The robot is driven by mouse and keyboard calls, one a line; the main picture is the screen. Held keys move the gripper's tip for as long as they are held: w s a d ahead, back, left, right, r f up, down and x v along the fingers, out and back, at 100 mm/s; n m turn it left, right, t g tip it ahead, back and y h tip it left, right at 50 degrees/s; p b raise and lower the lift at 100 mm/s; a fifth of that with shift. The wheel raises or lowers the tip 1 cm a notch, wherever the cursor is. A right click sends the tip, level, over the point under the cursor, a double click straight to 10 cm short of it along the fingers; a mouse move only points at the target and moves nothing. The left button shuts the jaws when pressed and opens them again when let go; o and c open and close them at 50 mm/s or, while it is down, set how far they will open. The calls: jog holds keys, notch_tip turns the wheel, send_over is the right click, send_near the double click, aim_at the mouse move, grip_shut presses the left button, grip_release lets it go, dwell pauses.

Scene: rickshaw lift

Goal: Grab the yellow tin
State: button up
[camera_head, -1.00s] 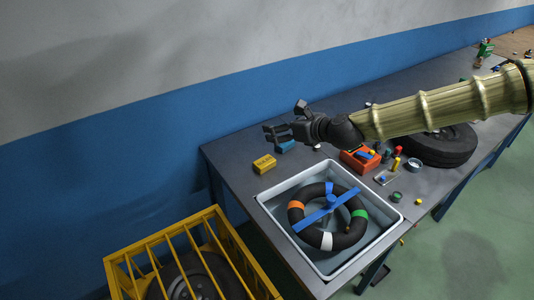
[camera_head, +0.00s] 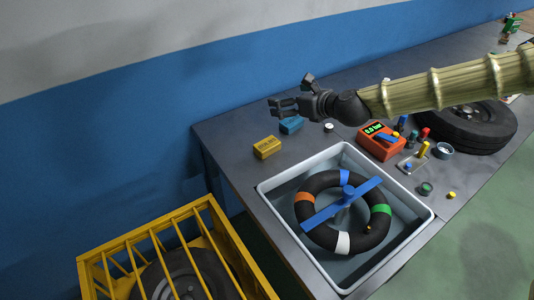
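The yellow tin (camera_head: 267,148) is a small box-shaped tin lying on the grey workbench (camera_head: 228,139), near its left end and behind the tray. My gripper (camera_head: 277,107) is above and behind the tin in the picture, apart from it. Its dark fingers point left and are spread, with nothing visible between them.
A grey tray (camera_head: 270,190) holds a black ring with coloured bands and a blue bar. To the right are an orange device (camera_head: 380,143), small caps and bottles, and a tyre (camera_head: 470,128). A yellow cage (camera_head: 150,248) stands at the lower left. The blue wall is behind.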

jog(key=b, duration=1.9)
send_near(268, 144)
jog(key=shift+p+x, duration=0.3)
jog(key=shift+x, duration=4.95)
jog(key=c, duration=0.9)
